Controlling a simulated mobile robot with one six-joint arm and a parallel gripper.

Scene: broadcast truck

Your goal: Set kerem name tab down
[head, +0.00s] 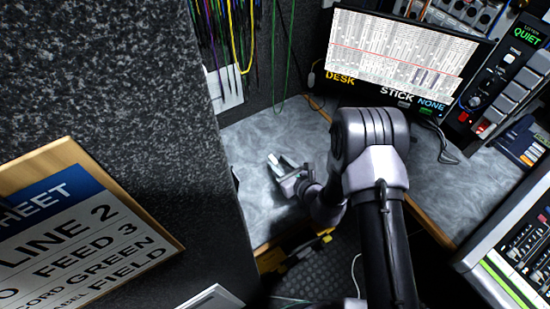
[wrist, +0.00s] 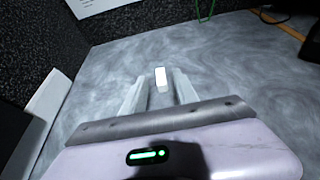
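A small pale tab with a grey lower end, likely the kerem name tab (wrist: 161,76), shows between and slightly beyond my fingertips in the wrist view. It appears to lie on the grey mottled desk top (wrist: 235,75); any writing on it is too small to read. My gripper (wrist: 160,80) is open, with a visible gap on each side of the tab. In the head view my gripper (head: 284,162) is low over the desk (head: 250,150), left of my arm. I cannot tell the tab apart from the fingers there.
A monitor (head: 400,50) stands at the back of the desk. Cables (head: 240,40) hang at the back left. A dark speckled partition (head: 110,90) rises on the left, with a sign board (head: 75,235). Bare desk lies around my gripper.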

